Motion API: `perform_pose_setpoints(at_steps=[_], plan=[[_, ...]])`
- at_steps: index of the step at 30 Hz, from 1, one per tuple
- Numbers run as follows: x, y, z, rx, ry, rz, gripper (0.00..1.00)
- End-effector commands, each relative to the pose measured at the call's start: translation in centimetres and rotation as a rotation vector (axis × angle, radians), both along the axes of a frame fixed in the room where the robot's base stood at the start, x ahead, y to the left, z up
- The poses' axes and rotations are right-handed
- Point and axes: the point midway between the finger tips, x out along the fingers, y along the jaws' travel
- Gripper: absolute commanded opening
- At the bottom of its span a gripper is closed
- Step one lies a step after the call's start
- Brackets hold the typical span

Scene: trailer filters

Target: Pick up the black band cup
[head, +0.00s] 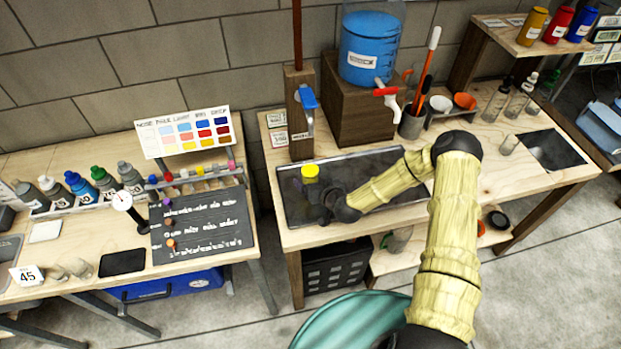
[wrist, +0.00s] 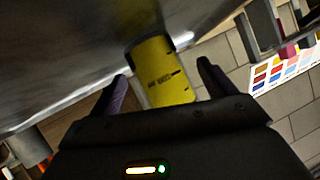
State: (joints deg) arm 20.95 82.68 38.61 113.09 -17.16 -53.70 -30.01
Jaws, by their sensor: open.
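A yellow cup (wrist: 163,75) with dark printed lettering and a dark band around its far end fills the middle of the wrist view. I take it as the black band cup. In the head view its yellow part (head: 310,171) shows above the dark tray (head: 372,167), just beyond my gripper, which hides some of it. My gripper (head: 322,200) is low over the tray's left part. In the wrist view my gripper (wrist: 163,88) is open, one finger on each side of the cup, with visible gaps. I cannot tell how deep the cup sits between them.
A wooden tap post (head: 299,120) and a blue water jug (head: 371,50) on a wooden block stand behind the tray. A black sign board (head: 205,228) and several bottles occupy the left table. Clear glasses stand right of the tray.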

Motion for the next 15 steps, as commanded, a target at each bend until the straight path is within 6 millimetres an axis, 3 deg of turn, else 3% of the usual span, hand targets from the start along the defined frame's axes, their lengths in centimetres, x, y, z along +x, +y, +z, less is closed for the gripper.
perform_pose_setpoints(at_steps=[5,13,15], plan=[[0.00,-0.03,0.02,0.000,0.000,0.000,0.82],[0.00,-0.04,0.02,0.000,0.000,0.000,0.29],[-0.01,-0.03,0.02,0.000,0.000,0.000,0.26]])
